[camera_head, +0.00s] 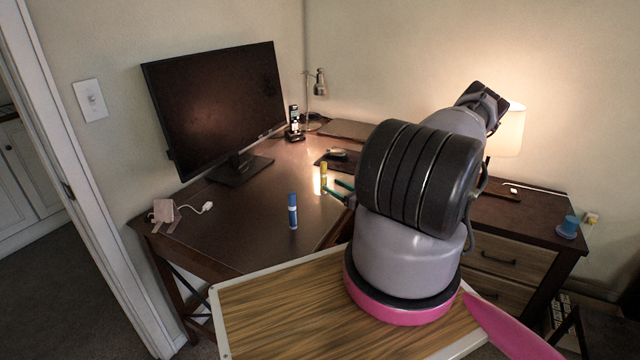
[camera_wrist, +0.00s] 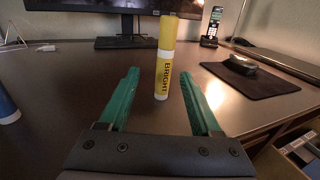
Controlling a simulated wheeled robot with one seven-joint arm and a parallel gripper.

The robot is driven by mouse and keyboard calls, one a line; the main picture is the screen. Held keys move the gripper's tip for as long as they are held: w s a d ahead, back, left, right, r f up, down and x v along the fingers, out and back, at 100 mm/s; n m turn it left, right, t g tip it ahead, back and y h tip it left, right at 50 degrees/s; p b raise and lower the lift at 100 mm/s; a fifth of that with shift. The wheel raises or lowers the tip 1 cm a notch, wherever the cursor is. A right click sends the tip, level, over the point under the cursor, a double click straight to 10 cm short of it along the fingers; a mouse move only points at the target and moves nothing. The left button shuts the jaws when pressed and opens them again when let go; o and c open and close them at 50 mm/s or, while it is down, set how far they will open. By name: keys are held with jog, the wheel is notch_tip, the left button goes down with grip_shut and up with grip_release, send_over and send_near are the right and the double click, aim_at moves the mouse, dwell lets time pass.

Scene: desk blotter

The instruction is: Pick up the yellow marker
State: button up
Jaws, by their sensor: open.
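The yellow marker (camera_wrist: 165,62) stands upright on the dark desk, with a yellow cap and a white lower end. In the wrist view it is straight ahead, centred between and just beyond the green fingertips of my gripper (camera_wrist: 160,82). My gripper is open and empty, with one finger on each side of the marker's line. In the head view the marker (camera_head: 323,177) shows just beyond my green fingers (camera_head: 340,190), which are partly hidden by my arm.
A blue marker (camera_head: 292,211) stands upright nearer the desk's front, left of my gripper. A monitor (camera_head: 220,105) stands behind on the left. A black mouse pad (camera_wrist: 245,80) with a mouse (camera_wrist: 241,64) lies right of the marker. A phone (camera_head: 294,124) stands at the back.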

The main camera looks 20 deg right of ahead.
aim_at(324, 180)
jog(key=x, duration=0.4)
jog(key=shift+a, duration=0.1)
jog(key=x, duration=0.5)
jog(key=shift+w+d, duration=0.3)
jog(key=shift+w, duration=0.15)
grip_shut()
